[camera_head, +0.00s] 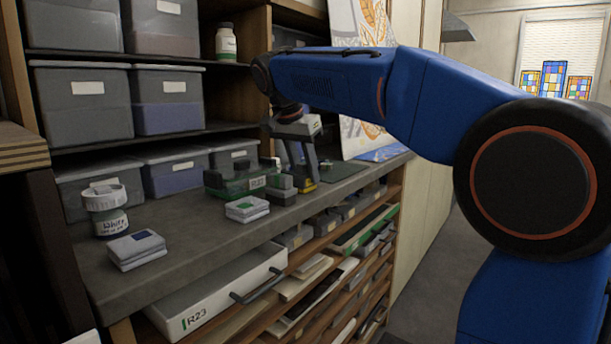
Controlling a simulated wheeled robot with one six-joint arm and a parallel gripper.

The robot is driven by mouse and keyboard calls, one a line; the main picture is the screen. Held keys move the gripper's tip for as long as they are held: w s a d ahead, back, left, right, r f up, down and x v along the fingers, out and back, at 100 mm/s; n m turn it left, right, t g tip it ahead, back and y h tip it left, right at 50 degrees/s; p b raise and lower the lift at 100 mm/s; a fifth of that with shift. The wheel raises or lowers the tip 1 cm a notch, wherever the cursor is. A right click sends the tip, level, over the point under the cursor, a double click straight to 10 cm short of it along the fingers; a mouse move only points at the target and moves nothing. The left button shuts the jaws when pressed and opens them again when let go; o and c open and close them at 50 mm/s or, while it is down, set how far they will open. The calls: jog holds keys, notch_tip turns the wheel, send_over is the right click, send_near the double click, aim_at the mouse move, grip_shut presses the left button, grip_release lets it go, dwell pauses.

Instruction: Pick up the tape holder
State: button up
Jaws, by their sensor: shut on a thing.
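My gripper (300,180) points down over the right part of the grey counter. Its jaws are shut on a small dark object with a yellow edge (312,168), which looks like the tape holder. The fingers and arm hide part of it. I cannot tell whether it still touches the counter. Dark grey blocks (281,190) lie right beside the gripper on the left.
A green box (231,182) stands left of the gripper. Stacked white packs (247,208) (136,249) and a labelled jar (110,222) with a white roll on top stand along the counter (190,240). Grey bins fill the shelves behind. A drawer (220,295) is open below.

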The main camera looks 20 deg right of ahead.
notch_tip(320, 180, up, 10)
jog(key=shift+f, duration=0.1)
dwell(0.4)
jog(key=shift+o, duration=0.9)
